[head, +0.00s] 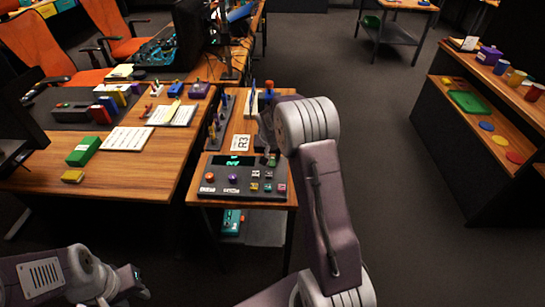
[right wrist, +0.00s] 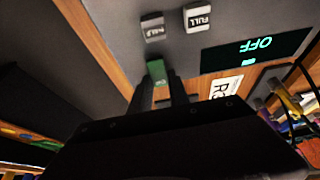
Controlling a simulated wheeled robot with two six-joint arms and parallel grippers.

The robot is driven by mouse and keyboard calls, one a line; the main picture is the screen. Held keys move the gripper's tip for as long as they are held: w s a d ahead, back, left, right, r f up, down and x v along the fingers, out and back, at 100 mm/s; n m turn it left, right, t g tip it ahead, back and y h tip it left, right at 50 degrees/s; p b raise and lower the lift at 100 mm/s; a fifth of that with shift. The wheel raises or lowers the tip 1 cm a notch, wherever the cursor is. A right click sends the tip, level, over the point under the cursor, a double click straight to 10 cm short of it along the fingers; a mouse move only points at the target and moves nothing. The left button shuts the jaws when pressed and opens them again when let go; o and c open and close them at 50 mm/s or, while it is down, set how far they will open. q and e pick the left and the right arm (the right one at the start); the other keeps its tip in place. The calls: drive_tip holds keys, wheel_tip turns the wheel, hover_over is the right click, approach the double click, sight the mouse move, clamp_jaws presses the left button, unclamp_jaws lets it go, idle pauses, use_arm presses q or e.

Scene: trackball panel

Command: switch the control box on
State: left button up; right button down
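The dark grey control box (head: 222,188) stands on a small wooden table in the head view. It has an orange knob (head: 210,177), a purple knob (head: 234,179) and several small labelled keys. Its display reads OFF in the right wrist view (right wrist: 255,50), upside down there. A green key (right wrist: 157,72) is right at the fingertips of my right gripper (right wrist: 166,88); I cannot tell whether they touch or how far apart the fingers are. In the head view my right arm hides most of that gripper. My left gripper (head: 127,284) is low at the left, away from the box, its fingers unclear.
A sign marked R3 (head: 240,143) lies behind the box. Upright panels with small levers (head: 220,122) stand to its left. A wooden desk (head: 130,183) with a green block (head: 83,151) is further left. The floor on the right is clear up to a shelf (head: 440,150).

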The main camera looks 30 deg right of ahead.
sight(272, 161)
drive_tip(key=shift+w+d+r+g+y+p, duration=0.15)
drive_tip(key=shift+r+g+y+p, duration=0.25)
drive_tip(key=shift+p, duration=1.95)
drive_tip(key=shift+w+d+r+g+y+p, duration=0.15)
drive_tip(key=shift+g+p, duration=0.45)
drive_tip(key=shift+p, duration=1.75)
drive_tip(key=shift+w+f+g+y+p, duration=0.1)
drive_tip(key=shift+f+g+y+p, duration=0.3)
drive_tip(key=shift+f+p, duration=0.15)
drive_tip(key=c, duration=1.2)
unclamp_jaws()
drive_tip(key=shift+c, duration=0.2)
wheel_tip(272, 161, up, 9)
drive_tip(key=shift+s+a, duration=0.3)
drive_tip(key=shift+s, duration=0.15)
